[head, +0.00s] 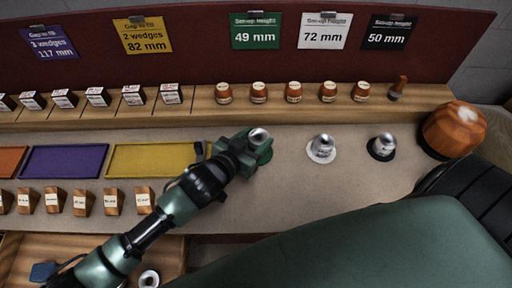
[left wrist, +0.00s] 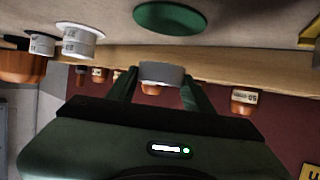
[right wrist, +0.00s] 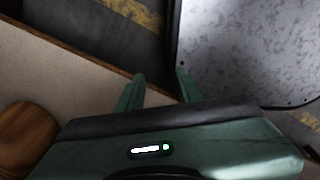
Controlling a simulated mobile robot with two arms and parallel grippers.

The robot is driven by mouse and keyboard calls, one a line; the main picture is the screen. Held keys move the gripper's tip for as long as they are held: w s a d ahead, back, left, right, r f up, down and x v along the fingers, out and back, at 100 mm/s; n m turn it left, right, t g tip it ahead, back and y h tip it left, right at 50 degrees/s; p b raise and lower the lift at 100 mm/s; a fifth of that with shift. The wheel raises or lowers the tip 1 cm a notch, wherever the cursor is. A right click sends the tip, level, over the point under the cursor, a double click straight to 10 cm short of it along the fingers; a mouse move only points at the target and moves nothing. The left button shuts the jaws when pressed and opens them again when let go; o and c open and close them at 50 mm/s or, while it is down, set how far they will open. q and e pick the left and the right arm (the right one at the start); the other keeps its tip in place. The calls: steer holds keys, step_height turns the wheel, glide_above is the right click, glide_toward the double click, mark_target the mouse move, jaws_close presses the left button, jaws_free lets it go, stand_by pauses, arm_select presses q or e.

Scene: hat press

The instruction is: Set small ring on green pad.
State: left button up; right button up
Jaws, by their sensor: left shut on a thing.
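My left gripper (head: 256,141) is shut on a small grey ring (left wrist: 161,73), which sits between the two fingertips in the left wrist view. In the head view the ring's silver top (head: 259,135) shows at the fingers. The green pad (left wrist: 170,17) is a round disc on the bench, with a visible gap between it and the held ring. In the head view the green pad (head: 266,156) is partly hidden under my left gripper. My right gripper (right wrist: 158,92) has its fingers apart and nothing between them, over the bench edge and floor.
Silver pieces stand on a white pad (head: 321,154) and a black pad (head: 381,153) to the right. A yellow tray (head: 155,160) lies to the left. Orange-brown labelled pieces (head: 294,92) line the back shelf. A wooden drawer (head: 200,262) holds another ring (head: 149,278).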

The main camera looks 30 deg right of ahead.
arm_select(q)
steer(key=shift+f, duration=2.45)
steer(key=o, duration=1.5)
steer(key=shift+r, duration=0.2)
steer(key=v, duration=1.2)
